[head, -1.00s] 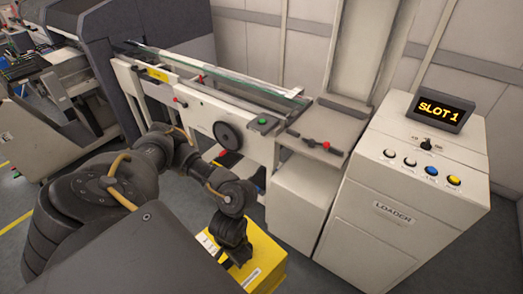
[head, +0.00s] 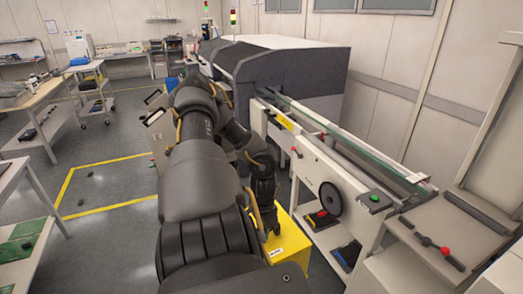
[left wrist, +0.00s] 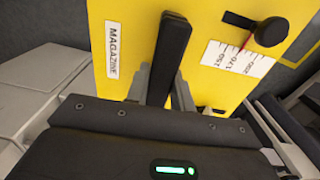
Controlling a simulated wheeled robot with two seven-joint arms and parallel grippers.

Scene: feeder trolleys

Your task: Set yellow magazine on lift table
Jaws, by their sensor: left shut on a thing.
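The yellow magazine (head: 291,246) hangs beside the conveyor's front, low in the head view, partly hidden behind my left arm. In the left wrist view its yellow face (left wrist: 135,62) fills the upper part, with a "MAGAZINE" label, a printed scale and a black knob. My left gripper (left wrist: 163,90) is shut on the magazine's upright black handle (left wrist: 174,45). A grey platform (head: 460,222) with a black, red-knobbed clamp lies at the right, apart from the magazine; I cannot tell whether it is the lift table. My right gripper is out of view.
The white conveyor (head: 320,170) with a black handwheel (head: 330,198) runs along the right of my arm. A dark grey machine (head: 295,75) stands behind. Open floor with yellow lines (head: 105,208) lies left, with workbenches (head: 45,115) and a trolley (head: 92,85) beyond.

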